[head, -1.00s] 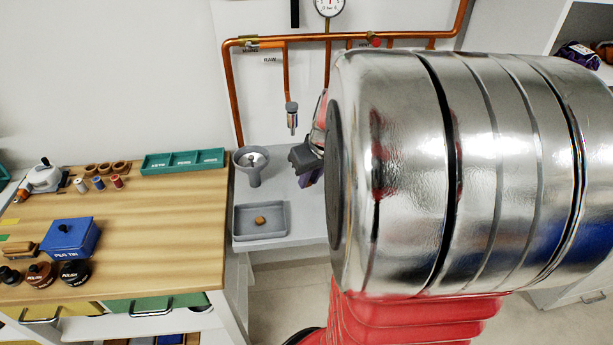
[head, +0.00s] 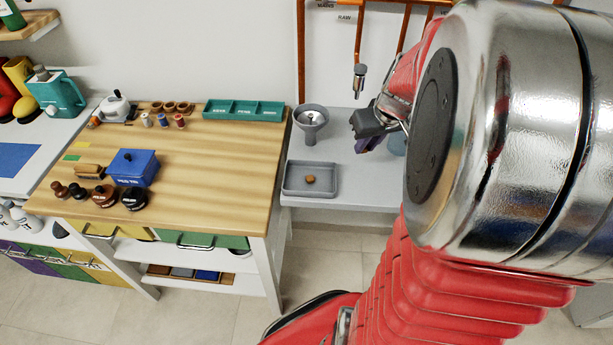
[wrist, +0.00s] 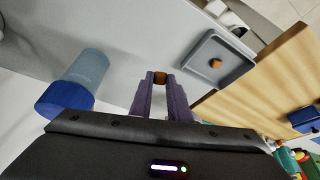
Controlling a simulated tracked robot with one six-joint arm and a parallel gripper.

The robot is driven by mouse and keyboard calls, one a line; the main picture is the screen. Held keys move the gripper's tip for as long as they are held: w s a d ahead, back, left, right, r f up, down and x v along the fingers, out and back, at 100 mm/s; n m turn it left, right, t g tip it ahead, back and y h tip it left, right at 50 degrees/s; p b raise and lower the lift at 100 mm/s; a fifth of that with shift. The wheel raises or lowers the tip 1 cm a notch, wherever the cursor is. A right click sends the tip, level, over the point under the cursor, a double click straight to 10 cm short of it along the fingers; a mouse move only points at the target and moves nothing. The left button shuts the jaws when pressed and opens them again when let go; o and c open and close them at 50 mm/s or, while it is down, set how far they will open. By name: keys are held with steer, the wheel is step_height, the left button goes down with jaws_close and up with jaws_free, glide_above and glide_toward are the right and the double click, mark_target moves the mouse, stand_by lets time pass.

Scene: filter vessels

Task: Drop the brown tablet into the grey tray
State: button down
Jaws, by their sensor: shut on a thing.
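My gripper (wrist: 160,84) is shut on a small brown tablet (wrist: 160,76), held between the purple fingertips in the wrist view. In the head view my gripper (head: 368,143) is to the right of the grey tray (head: 310,194) and above the grey bench; the held tablet cannot be made out there. The grey tray also shows up and right of the fingers in the wrist view (wrist: 229,75). Another brown tablet (head: 310,180) lies inside the tray, and it shows in the wrist view too (wrist: 215,64).
A grey funnel-shaped vessel (head: 311,116) stands behind the tray. A blue-ended cylinder (wrist: 68,98) is left of the fingers. A tap (head: 359,80) hangs from copper pipes above the bench. A wooden worktop (head: 210,165) with a blue tin (head: 134,168) adjoins on the left.

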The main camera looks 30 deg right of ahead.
stand_by(0.3)
steer(key=shift+n, duration=0.7)
steer(key=w+a+f, duration=0.1)
steer(key=w+a, duration=0.3)
steer(key=w+a+f, duration=0.2)
steer(key=w+a, duration=0.1)
steer(key=a, duration=0.1)
steer(key=w+a+f, duration=0.1)
steer(key=w+a, duration=0.3)
steer(key=shift+w+a+f, duration=0.25)
steer(key=shift+w+a, duration=0.05)
steer(key=shift+a, duration=0.1)
steer(key=shift+n+y, duration=0.5)
steer(key=shift+n, duration=0.1)
steer(key=w+a+f, duration=0.1)
steer(key=w+a, duration=0.1)
steer(key=a, duration=0.2)
steer(key=w+a+f, duration=0.1)
steer(key=w+a, duration=0.1)
steer(key=a, duration=0.3)
steer(key=w+a+f, duration=0.1)
steer(key=a, duration=0.4)
steer(key=shift+w+a+f, duration=0.1)
steer(key=shift+w+f, duration=0.25)
steer(key=shift+w, duration=0.05)
steer(key=shift+s, duration=0.1)
